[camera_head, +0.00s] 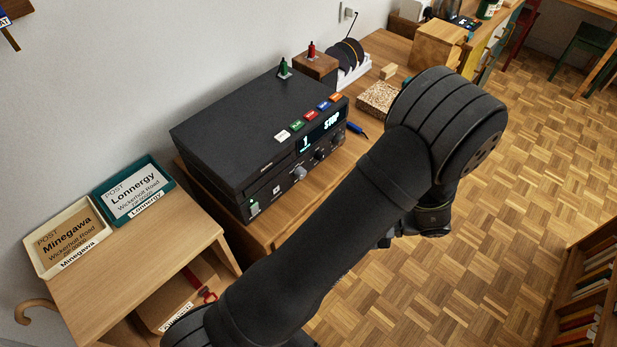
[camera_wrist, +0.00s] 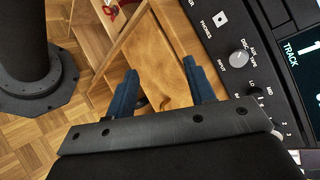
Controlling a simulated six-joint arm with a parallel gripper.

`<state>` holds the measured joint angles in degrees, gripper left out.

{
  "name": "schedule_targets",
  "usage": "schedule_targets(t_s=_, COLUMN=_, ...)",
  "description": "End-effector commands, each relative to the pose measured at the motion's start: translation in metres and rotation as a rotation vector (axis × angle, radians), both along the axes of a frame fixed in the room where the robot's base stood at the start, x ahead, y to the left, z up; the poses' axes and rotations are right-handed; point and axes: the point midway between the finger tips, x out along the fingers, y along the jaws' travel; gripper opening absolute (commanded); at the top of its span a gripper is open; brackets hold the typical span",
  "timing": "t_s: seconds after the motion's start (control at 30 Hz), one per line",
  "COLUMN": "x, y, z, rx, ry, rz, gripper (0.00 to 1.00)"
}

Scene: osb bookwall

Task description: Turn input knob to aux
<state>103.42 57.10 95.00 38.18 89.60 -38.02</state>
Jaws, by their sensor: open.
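The black audio deck (camera_head: 245,125) sits on a wooden cabinet against the wall, its front panel facing the floor side. The silver input knob (camera_head: 299,172) is on that panel, right of the phones socket. In the wrist view the input knob (camera_wrist: 238,59) is at upper right, with "INPUT", "DISC" and "AUX" printed around it. I cannot tell its pointer setting. My gripper (camera_wrist: 161,85) is open, with two blue fingers apart and nothing between them. It is left of the knob in the wrist view and not touching it. In the head view my arm mostly hides it.
Two more dark knobs (camera_head: 319,154) and a lit display (camera_head: 322,136) reading "STOP" share the panel. Coloured buttons (camera_head: 310,115) line the deck's top edge. Letter trays (camera_head: 133,190) stand on the left cabinet. Open parquet floor (camera_head: 480,250) lies in front.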

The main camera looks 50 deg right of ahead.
Motion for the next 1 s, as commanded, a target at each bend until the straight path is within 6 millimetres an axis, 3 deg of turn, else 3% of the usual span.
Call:
schedule_targets(t_s=0.2, x=-0.012, y=-0.031, z=0.020, rx=0.110, ry=-0.254, rz=-0.363, gripper=0.49)
schedule_targets(t_s=0.47, x=-0.021, y=-0.048, z=0.030, rx=0.136, ry=-0.365, rz=-0.508, gripper=0.49)
schedule_targets(t_s=0.67, x=0.005, y=-0.045, z=0.030, rx=0.137, ry=-0.365, rz=-0.506, gripper=0.49)
schedule_targets(t_s=1.0, x=0.075, y=-0.038, z=0.030, rx=0.137, ry=-0.363, rz=-0.503, gripper=0.49)
